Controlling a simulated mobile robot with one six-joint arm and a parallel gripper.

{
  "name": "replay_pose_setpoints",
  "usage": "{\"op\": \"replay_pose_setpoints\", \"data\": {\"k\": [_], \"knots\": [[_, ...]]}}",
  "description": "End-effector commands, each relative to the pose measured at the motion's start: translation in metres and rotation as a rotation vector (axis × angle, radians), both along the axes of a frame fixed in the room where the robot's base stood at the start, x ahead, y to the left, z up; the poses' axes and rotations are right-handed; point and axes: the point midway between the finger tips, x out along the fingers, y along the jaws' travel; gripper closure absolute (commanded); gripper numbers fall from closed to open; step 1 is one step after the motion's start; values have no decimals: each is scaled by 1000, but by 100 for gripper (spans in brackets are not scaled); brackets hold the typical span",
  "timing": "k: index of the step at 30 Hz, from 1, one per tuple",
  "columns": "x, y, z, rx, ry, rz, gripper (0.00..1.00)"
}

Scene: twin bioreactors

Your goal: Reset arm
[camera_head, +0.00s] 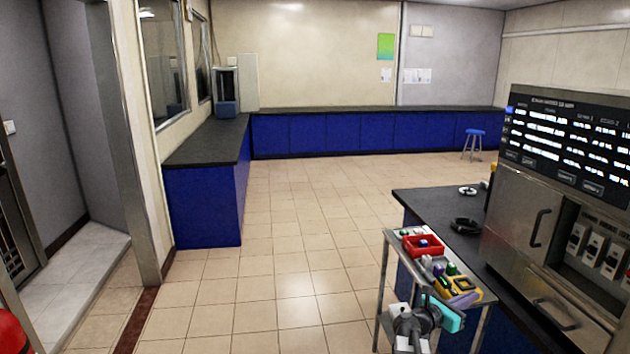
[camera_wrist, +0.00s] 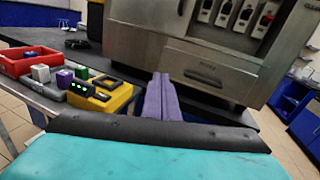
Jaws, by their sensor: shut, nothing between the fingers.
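My gripper shows in the wrist view (camera_wrist: 160,78), its two purple fingers pressed together with nothing between them. Behind them lie the dark edge and turquoise body of the gripper. In the head view my gripper (camera_head: 472,297) is low at the right, over the near end of a small metal cart (camera_head: 384,262). It points right, toward the steel machine (camera_head: 520,215). A yellow device (camera_wrist: 112,101) with dark recesses is just left of the fingers in the wrist view; I see a gap between them in that picture.
A red tray (camera_head: 408,250) and several small green, white and purple pieces are on the cart. Blue cabinets (camera_head: 345,134) line the back wall. The tiled floor at the left is clear.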

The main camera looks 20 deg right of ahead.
Motion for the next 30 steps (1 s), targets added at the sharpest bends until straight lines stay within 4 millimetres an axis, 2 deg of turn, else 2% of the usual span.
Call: {"op": "replay_pose_setpoints", "data": {"k": [1,6,10,14,20,23,30], "knots": [[9,16,-22,29,7,20,100],[28,67,-88,143,-3,59,100],[34,107,-139,239,-25,72,100],[32,147,-190,342,-56,65,100],[16,211,-265,507,-114,19,100],[2,243,-301,588,-148,-25,100],[-47,320,-379,773,-237,-189,100]]}}
